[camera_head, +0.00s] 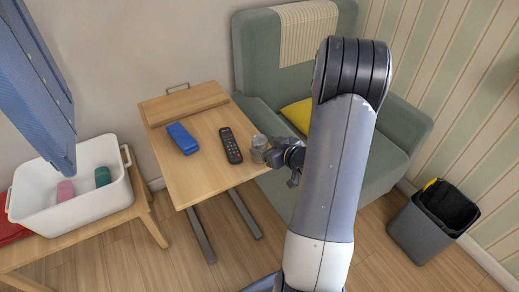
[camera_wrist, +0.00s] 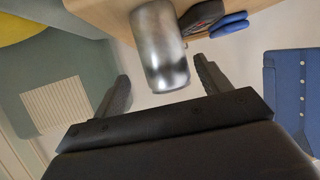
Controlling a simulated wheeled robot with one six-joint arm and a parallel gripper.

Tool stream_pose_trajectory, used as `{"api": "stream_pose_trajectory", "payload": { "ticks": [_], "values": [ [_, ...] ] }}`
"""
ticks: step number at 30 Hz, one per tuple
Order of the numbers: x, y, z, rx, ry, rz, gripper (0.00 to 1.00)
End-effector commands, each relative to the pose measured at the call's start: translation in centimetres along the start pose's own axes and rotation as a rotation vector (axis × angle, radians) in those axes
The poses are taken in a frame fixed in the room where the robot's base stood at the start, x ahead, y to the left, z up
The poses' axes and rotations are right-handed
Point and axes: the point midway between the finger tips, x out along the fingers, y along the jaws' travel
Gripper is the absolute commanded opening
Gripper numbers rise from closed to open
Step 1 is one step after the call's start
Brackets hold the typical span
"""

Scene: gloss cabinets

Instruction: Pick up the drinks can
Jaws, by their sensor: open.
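The drinks can (camera_head: 259,148) is a plain silver cylinder near the right edge of the small wooden table (camera_head: 205,187). My gripper (camera_head: 281,157) is just right of the can at the table's edge, partly hidden by my arm. In the wrist view the silver can (camera_wrist: 157,45) lies ahead of my gripper (camera_wrist: 164,86), roughly between the lines of its two dark fingers. The fingers are apart and nothing is held. I cannot tell whether the can's near end lies between the fingertips.
A black remote (camera_head: 231,146) and a blue case (camera_head: 182,139) lie on the table left of the can. A green armchair (camera_head: 400,130) with a yellow cushion (camera_head: 297,115) stands behind my arm. A white tub (camera_head: 97,204) is at left, a grey bin (camera_head: 422,232) at right.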

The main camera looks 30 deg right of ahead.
Motion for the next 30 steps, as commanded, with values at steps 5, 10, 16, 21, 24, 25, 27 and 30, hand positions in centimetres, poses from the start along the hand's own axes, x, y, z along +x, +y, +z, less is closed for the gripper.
{"api": "stream_pose_trajectory", "payload": {
  "ticks": [5,10,16,21,24,25,27,30],
  "values": [
    [2.0,-0.6,-0.3,-0.002,-0.001,-0.005,0.72],
    [4.3,-0.8,-0.4,0.0,-0.001,-0.003,0.72],
    [5.2,-0.7,-0.4,0.0,-0.001,-0.001,0.72],
    [5.1,-0.7,-0.5,0.0,-0.001,-0.001,0.7],
    [5.1,-0.7,-0.5,0.0,-0.001,-0.001,0.61],
    [5.1,-0.7,-0.5,0.0,-0.001,-0.001,0.59],
    [5.1,-0.7,-0.5,0.0,-0.001,-0.001,0.53],
    [5.1,-0.7,-0.5,0.0,-0.001,-0.001,0.45]
  ]
}}
